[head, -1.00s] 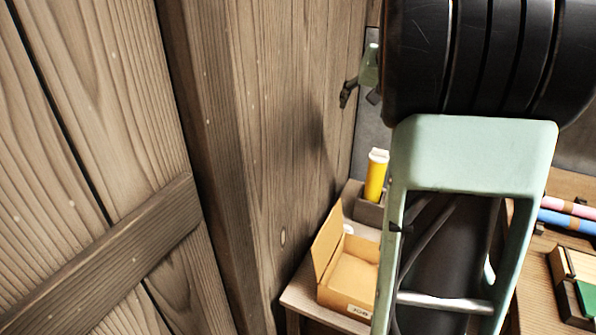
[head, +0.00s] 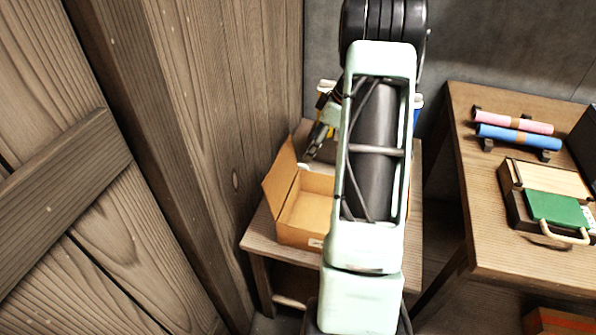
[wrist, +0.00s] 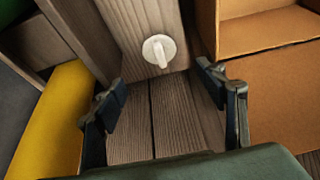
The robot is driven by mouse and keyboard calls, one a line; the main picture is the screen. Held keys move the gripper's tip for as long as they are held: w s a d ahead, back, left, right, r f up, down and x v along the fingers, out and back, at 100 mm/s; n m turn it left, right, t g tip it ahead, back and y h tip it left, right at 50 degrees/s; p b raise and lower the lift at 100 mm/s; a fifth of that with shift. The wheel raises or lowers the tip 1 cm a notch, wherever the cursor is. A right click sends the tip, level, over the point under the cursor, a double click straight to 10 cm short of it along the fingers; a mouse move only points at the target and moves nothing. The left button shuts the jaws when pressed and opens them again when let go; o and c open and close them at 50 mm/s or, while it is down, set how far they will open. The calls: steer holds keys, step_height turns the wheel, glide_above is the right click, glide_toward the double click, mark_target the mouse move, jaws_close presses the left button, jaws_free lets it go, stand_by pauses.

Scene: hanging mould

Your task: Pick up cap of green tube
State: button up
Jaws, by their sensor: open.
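The cap is apart from both fingers. In the head view my gripper (head: 317,143) hangs over the back left of the small table. A dark green patch at the top left corner of the wrist view may be the green tube, but I cannot tell.
The open cardboard box (wrist: 285,95) is close right of my gripper, and a yellow tube (wrist: 55,120) is close left. A wooden wall (head: 200,110) stands left of the small table (head: 262,236). A larger table (head: 480,210) with pink and blue rolls is at right.

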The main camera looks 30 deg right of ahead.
mark_target(300, 165)
steer(key=b+x, duration=0.2)
steer(key=x, duration=0.8)
steer(key=shift+w+a+f, duration=0.1)
steer(key=shift+f, duration=0.15)
steer(key=shift+c, duration=0.6)
steer(key=c, duration=0.8)
